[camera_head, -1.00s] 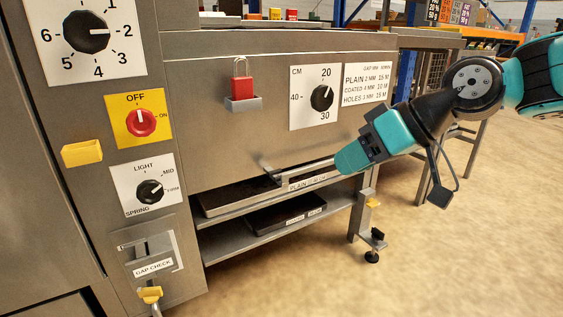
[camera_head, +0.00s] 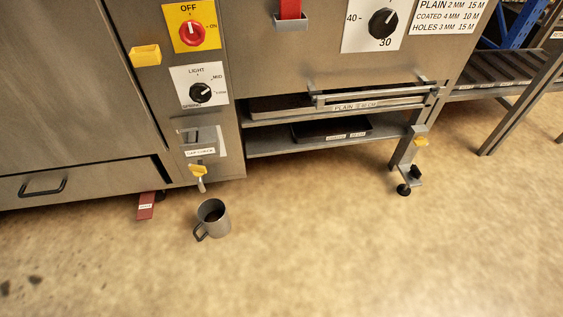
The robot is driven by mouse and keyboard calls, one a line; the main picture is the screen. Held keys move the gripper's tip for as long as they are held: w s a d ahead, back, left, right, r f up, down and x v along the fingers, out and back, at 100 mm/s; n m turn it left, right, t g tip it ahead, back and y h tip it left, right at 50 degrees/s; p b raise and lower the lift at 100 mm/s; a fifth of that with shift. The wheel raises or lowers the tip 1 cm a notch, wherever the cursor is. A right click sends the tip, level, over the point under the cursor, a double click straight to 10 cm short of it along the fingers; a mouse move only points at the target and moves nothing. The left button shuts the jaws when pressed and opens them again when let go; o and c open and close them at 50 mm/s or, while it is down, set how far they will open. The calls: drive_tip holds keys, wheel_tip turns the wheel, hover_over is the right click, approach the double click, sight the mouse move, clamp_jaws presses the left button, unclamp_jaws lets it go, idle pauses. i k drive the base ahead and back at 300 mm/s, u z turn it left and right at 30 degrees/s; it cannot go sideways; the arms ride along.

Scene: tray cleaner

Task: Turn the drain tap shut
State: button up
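A yellow tap-like handle (camera_head: 198,170) sits low on the front of the grey machine, below the gap check label, with a short pale stem pointing down under it. I take it to be the drain tap; no label on it can be read, and whether it stands open or shut I cannot tell. A grey metal mug (camera_head: 213,219) stands upright on the floor below it and slightly to the right. My gripper is not in view.
A red labelled pedal (camera_head: 147,205) juts out at floor level left of the mug. A drawer handle (camera_head: 43,187) is further left. A shelf rack with a bar (camera_head: 366,96) and a machine leg with a yellow knob (camera_head: 421,142) are to the right. The floor in front is clear.

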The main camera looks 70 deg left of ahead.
sight(198, 171)
drive_tip(key=z, duration=1.1)
drive_tip(key=k, duration=1.6)
drive_tip(key=u, duration=1.65)
